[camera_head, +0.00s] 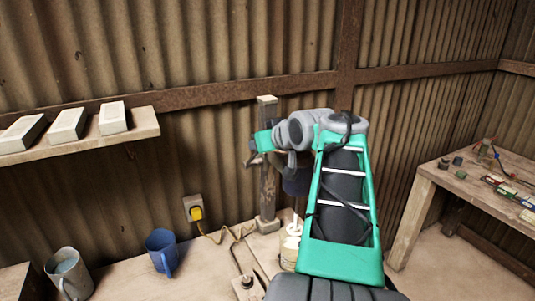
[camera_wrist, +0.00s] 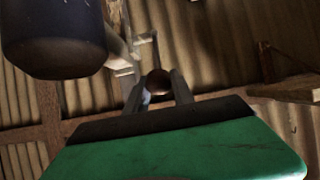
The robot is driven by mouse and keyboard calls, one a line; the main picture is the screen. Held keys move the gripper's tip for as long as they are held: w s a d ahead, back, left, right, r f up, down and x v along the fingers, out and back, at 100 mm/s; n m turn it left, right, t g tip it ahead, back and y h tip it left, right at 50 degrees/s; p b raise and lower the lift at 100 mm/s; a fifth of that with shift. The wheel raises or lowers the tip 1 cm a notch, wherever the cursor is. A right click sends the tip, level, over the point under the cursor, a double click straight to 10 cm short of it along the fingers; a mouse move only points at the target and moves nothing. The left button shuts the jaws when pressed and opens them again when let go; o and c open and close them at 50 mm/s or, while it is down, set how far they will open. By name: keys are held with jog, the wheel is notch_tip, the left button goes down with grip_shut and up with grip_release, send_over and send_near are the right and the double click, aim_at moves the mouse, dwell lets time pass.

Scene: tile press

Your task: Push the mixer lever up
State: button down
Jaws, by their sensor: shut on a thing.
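The mixer has a wooden post (camera_head: 267,205) standing on the bench, with a dark blue motor body (camera_head: 296,182) beside it. The motor body also shows large at the upper left of the wrist view (camera_wrist: 55,40). In the wrist view the lever's round brown knob (camera_wrist: 158,82) sits between the two fingers of my gripper (camera_wrist: 157,90), which is shut on it. In the head view my gripper (camera_head: 256,155) is at the left of the post's upper part. The lever is mostly hidden there by my gripper and arm.
A pale container (camera_head: 290,250) with a whisk stands below the motor. A grey mug (camera_head: 68,274) and a blue mug (camera_head: 162,252) stand on the bench at left. A shelf (camera_head: 80,138) holds white blocks. A yellow plug (camera_head: 196,213) has a cord. A side table (camera_head: 470,185) is at right.

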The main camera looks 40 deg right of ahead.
jog(key=shift+w+d+r, duration=0.1)
jog(key=shift+w+r, duration=0.4)
jog(key=shift+w, duration=0.05)
jog(key=c, duration=1.4)
grip_release()
jog(key=shift+w+f, duration=0.1)
jog(key=shift+f, duration=0.05)
jog(key=shift+o, duration=0.2)
jog(key=shift+s+r, duration=0.25)
jog(key=shift+s, duration=0.25)
jog(key=b+v, duration=0.1)
jog(key=v, duration=0.6)
jog(key=shift+w, duration=0.15)
